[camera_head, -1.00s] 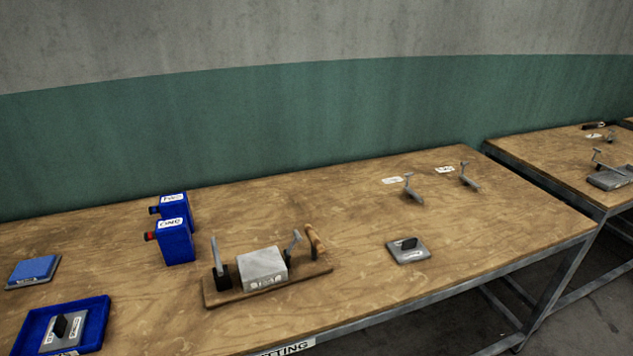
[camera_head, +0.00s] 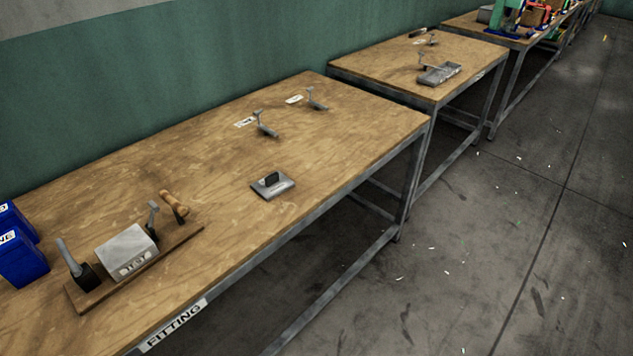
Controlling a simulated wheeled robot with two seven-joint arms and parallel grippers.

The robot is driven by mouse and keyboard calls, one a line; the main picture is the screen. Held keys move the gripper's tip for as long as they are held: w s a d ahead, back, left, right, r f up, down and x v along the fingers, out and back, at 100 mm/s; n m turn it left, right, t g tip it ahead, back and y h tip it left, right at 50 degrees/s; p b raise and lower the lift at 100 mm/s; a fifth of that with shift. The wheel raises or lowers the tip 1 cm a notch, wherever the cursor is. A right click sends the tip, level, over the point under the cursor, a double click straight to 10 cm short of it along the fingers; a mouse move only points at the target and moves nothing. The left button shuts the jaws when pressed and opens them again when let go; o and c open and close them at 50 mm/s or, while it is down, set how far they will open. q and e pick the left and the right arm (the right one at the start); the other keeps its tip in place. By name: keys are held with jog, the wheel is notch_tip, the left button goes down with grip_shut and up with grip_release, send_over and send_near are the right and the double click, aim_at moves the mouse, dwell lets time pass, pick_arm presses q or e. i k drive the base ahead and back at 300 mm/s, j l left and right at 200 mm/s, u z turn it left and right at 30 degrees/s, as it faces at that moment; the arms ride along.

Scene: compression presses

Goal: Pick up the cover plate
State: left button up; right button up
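Neither of my grippers shows in the head view.
A wooden board (camera_head: 180,240) holds a grey block (camera_head: 126,252), with upright metal pieces beside it. Blue boxes (camera_head: 22,262) stand at the left edge. Two grey lever-like parts (camera_head: 265,125) (camera_head: 316,100) stand behind the plate. A second table (camera_head: 400,62) and open floor (camera_head: 490,240) lie right.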

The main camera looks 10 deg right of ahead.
aim_at(270, 186)
jog(key=i+l+u, duration=0.1)
jog(key=u, duration=0.45)
jog(key=i+l+u, duration=0.25)
jog(key=l, duration=0.35)
jog(key=l+u, duration=0.25)
jog(key=l, duration=0.4)
jog(key=i+l+u, duration=0.2)
jog(key=l, duration=0.5)
jog(key=k+j, duration=0.05)
